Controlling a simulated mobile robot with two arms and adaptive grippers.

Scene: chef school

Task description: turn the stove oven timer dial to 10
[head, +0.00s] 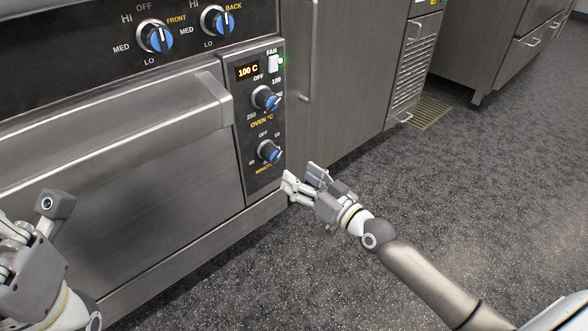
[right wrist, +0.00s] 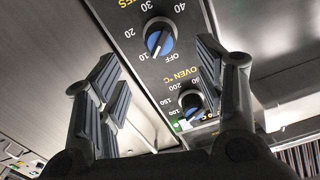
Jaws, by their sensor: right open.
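The timer dial (head: 269,152) is a blue and black knob marked MINUTES, at the bottom of the oven's control strip. In the right wrist view, which shows the panel upside down, the timer dial (right wrist: 161,37) has its white pointer towards the 10 side, near the 10 mark; I cannot read its exact setting. My right gripper (head: 303,177) is open and empty, to the lower right of the dial and apart from it. In the right wrist view its fingers (right wrist: 163,85) stand on either side of the panel. My left gripper (head: 32,245) is at the lower left; its fingertips are unclear.
The oven temperature dial (head: 265,98) is directly above the timer, below a display (head: 248,71) reading 100 C and a fan switch (head: 274,63). The oven door handle (head: 130,120) juts out to the left. Open floor (head: 450,190) lies to the right.

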